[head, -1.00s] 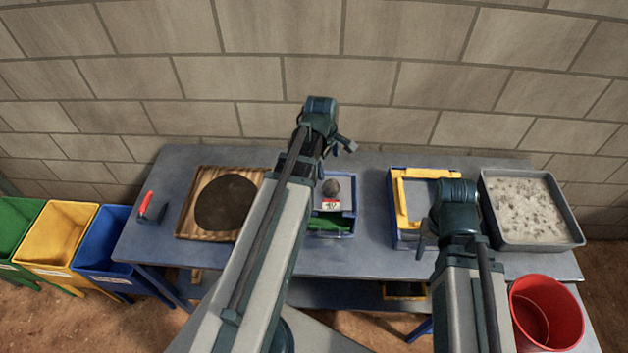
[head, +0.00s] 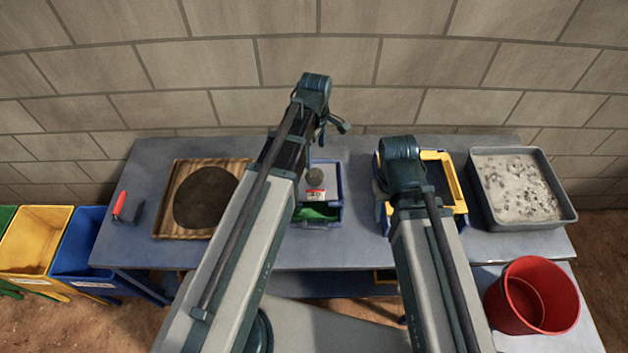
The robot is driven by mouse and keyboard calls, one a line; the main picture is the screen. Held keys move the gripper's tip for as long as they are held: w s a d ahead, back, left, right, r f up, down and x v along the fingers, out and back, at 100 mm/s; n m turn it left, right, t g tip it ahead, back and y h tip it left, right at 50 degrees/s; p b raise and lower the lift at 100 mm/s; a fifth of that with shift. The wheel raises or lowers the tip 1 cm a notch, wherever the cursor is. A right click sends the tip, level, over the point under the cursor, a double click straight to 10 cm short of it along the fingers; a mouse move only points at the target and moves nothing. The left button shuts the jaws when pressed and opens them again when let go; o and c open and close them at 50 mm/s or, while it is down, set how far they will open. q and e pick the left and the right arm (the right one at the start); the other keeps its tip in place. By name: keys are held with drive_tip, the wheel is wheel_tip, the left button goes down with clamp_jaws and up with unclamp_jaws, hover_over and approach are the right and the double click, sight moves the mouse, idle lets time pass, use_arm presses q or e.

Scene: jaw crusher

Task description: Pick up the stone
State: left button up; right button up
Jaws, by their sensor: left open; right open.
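The stone (head: 315,175) looks like a small grey round lump on top of a blue-edged box (head: 333,170), just right of my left arm. My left gripper (head: 340,125) is open, beyond and above the stone, with clear space between them in the picture. It seems to hold nothing. My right gripper (head: 381,183) is mostly hidden by its own wrist, over the left side of the blue and yellow frame (head: 459,180). It is open, right of the stone and apart from it.
A grey tray of rubble (head: 515,185) stands right, a red bucket (head: 532,295) front right. Blue (head: 82,250) and yellow (head: 33,240) bins stand left.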

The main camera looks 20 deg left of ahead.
sight(315, 172)
use_arm(q)
wheel_tip(315, 172, down, 6)
drive_tip(key=b, duration=0.4)
drive_tip(key=shift+r, duration=0.15)
drive_tip(key=shift+b, duration=0.4)
wheel_tip(315, 172, down, 5)
drive_tip(key=b, duration=0.5)
drive_tip(key=shift+s, duration=0.15)
clamp_jaws()
